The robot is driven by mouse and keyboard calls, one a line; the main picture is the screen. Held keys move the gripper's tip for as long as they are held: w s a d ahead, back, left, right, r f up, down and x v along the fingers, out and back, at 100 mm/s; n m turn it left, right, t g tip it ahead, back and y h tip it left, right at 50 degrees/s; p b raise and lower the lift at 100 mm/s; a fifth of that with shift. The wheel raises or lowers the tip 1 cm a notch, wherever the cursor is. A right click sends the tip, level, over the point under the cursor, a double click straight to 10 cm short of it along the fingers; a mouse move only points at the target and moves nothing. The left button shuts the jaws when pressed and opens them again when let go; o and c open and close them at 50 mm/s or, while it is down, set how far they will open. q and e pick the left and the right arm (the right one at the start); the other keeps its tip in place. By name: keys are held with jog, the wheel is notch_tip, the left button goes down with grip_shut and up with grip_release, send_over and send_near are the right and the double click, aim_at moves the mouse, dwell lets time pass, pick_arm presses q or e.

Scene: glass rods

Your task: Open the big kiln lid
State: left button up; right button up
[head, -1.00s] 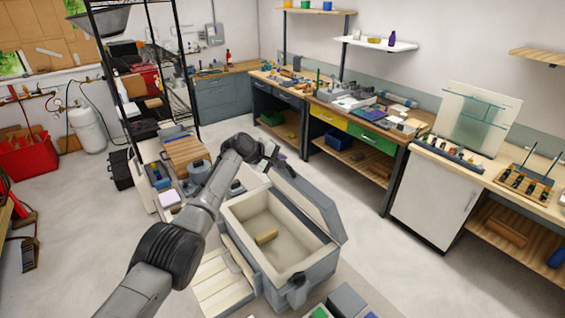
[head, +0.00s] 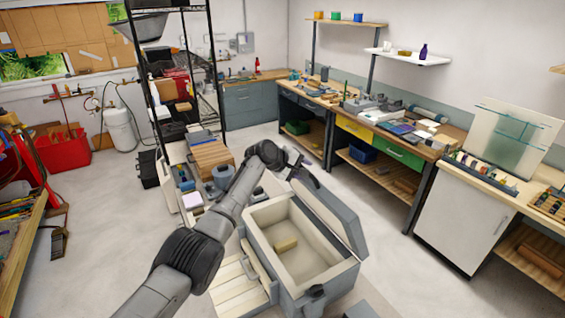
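The big kiln is a grey chest with a pale lining (head: 258,215) in the lower middle of the head view. Its lid (head: 338,217) stands raised along the right side, tilted outward, so the inside is exposed. My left arm reaches in from the lower left across the kiln's left side. My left gripper (head: 306,174) is by the far upper end of the lid. Its fingers are small and dark, and I cannot tell whether they touch the lid or are open. My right gripper is not in view.
A pale slatted drawer or tray (head: 238,284) sticks out at the kiln's left. A low unit with boxes (head: 208,160) and a black shelf rack stand behind. Workbenches (head: 385,135) and a white cabinet (head: 462,212) line the right. Open floor (head: 110,235) lies left.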

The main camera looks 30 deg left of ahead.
pick_arm(q)
jog(key=b+v, duration=0.3)
jog(key=v, duration=1)
jog(key=shift+s, duration=0.15)
dwell(0.3)
